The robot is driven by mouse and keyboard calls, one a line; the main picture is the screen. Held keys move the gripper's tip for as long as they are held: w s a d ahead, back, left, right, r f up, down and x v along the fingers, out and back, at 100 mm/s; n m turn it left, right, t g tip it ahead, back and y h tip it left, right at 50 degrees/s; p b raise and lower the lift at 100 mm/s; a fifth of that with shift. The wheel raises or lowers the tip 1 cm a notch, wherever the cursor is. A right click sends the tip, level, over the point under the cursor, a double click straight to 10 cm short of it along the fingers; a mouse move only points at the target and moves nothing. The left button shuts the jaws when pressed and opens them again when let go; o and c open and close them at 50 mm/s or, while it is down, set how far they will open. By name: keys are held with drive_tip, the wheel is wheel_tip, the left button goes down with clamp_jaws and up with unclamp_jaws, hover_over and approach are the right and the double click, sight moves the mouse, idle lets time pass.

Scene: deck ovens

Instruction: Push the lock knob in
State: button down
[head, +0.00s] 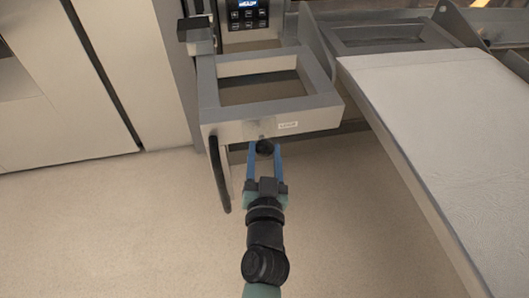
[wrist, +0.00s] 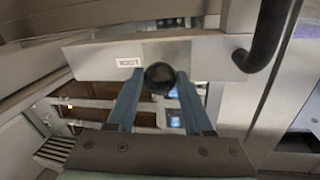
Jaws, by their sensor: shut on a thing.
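The lock knob (head: 264,147) is a small round black knob on the front face of a grey metal frame. In the wrist view the knob (wrist: 160,77) sits at the lower edge of a lighter plate. My gripper (head: 265,150) reaches it from the front, with one blue finger on each side. In the wrist view the fingertips of my gripper (wrist: 160,78) touch or nearly touch the knob's sides, and it is shut on the knob. The knob's shaft is hidden behind its head.
A grey frame (head: 222,131) with an open middle carries a small white label (head: 288,125). A black curved handle (head: 219,175) hangs left of the knob. A pale flat loader surface (head: 440,130) stands on the right. A control panel (head: 243,14) is behind. The floor in front is clear.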

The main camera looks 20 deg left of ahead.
drive_tip(key=shift+x, duration=1.2)
drive_tip(key=shift+s+a+r, duration=0.1)
drive_tip(key=shift+a, duration=0.15)
drive_tip(key=shift+c, duration=1.6)
unclamp_jaws()
drive_tip(key=v, duration=1.2)
drive_tip(key=shift+s+d+b, duration=0.2)
drive_tip(key=shift+s+b, duration=0.15)
drive_tip(key=shift+s, duration=0.05)
